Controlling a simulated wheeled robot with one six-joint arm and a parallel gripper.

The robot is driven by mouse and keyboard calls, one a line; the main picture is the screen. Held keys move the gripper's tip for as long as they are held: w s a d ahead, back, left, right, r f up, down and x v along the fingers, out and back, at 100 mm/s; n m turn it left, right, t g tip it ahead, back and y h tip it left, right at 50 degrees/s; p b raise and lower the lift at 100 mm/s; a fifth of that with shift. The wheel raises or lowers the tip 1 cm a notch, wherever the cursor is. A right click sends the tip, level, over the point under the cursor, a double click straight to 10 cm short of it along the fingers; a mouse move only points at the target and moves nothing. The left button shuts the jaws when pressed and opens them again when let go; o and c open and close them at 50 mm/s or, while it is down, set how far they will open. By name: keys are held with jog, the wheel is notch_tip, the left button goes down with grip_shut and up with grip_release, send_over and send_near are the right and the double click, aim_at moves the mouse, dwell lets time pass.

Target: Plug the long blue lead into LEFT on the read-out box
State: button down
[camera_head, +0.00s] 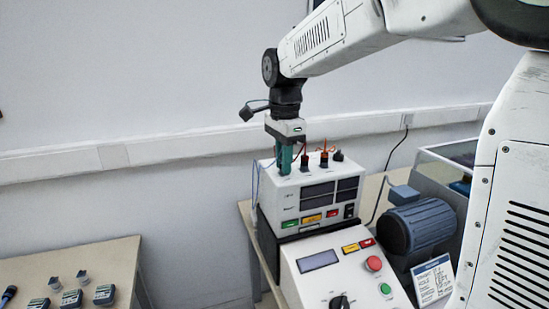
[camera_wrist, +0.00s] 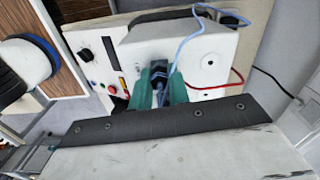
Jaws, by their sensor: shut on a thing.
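The read-out box (camera_head: 286,199) is white, with dark displays and coloured labels on its front, and stands on the bench at centre. My gripper (camera_head: 285,166) points down at the left end of its top. In the wrist view, the green fingers of my gripper (camera_wrist: 160,88) are shut on a dark blue plug (camera_wrist: 158,70) over the white box top (camera_wrist: 205,62). The thin blue lead (camera_wrist: 191,35) loops beside the fingers; in the head view it hangs at the box's left side (camera_head: 257,183). The fingers hide the plug's tip, so I cannot tell whether it is seated.
Red and dark plugs (camera_head: 324,158) stand on the box top, right of my gripper. In front is a control unit (camera_head: 315,283) with a red button, and a blue-grey motor (camera_head: 420,224) is beside it. A left table (camera_head: 70,262) carries several small items.

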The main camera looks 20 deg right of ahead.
jog(key=shift+m, duration=0.4)
jog(key=c, duration=1.3)
grip_release()
jog(key=shift+o, duration=0.2)
jog(key=shift+r, duration=0.1)
jog(key=shift+r, duration=2.4)
